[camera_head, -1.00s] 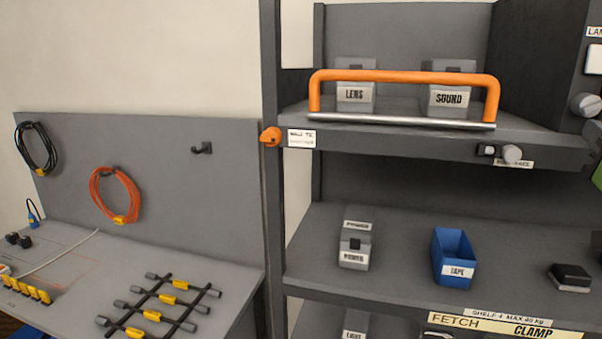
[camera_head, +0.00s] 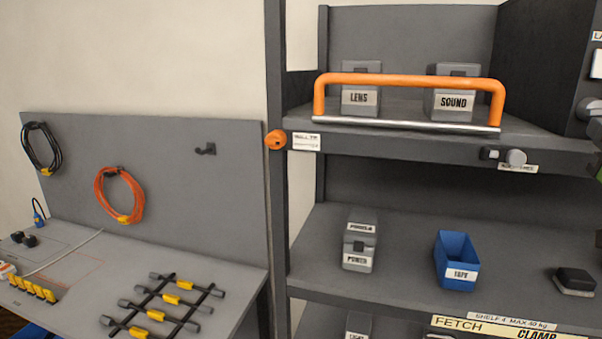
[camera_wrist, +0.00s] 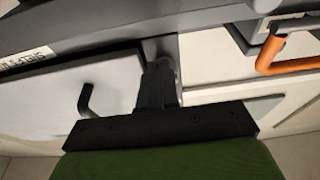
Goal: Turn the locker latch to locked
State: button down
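No part is clearly readable as the locker latch. At the right edge of the head view, a round grey knob (camera_head: 588,109) sits below a white plate (camera_head: 597,64) and a cut-off sign starting "LA". I cannot tell whether this knob is the latch or how it is set. My gripper (camera_wrist: 157,85) shows in the wrist view as dark fingers close together, with nothing visible between them. It touches nothing that I can make out. Its place relative to the knob is hidden.
An orange handle (camera_head: 410,80) spans the upper shelf; it also shows in the wrist view (camera_wrist: 270,52). An orange knob (camera_head: 276,140) is on the shelf post. Another grey knob (camera_head: 516,157) sits on the shelf edge. A blue bin (camera_head: 456,262) stands below. A workbench (camera_head: 80,262) is at left.

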jog(key=shift+a+b, duration=0.25)
jog(key=shift+b, duration=0.65)
jog(key=shift+a+f+b, duration=0.15)
jog(key=shift+f+b, duration=0.25)
jog(key=shift+b, duration=0.1)
jog(key=s, duration=0.2)
jog(key=s+a+b, duration=0.1)
jog(key=s, duration=0.2)
jog(key=shift+s+a+b, duration=0.25)
jog(key=shift+s+b, duration=0.1)
jog(key=w+a+f+g+y, duration=0.1)
jog(key=a+f+g+y, duration=0.2)
jog(key=a+f, duration=0.6)
jog(key=a+f+g+y, duration=0.2)
jog(key=a+f+g, duration=0.2)
jog(key=a+f, duration=0.55)
jog(key=s+a+f+n+g, duration=0.1)
jog(key=s+a+f+g, duration=0.1)
jog(key=s+f, duration=0.4)
jog(key=s+a+f+n+g, duration=0.2)
jog(key=s+f+g, duration=0.3)
jog(key=f, duration=1)
jog(key=shift+s+a+y, duration=0.4)
jog(key=shift+s, duration=0.85)
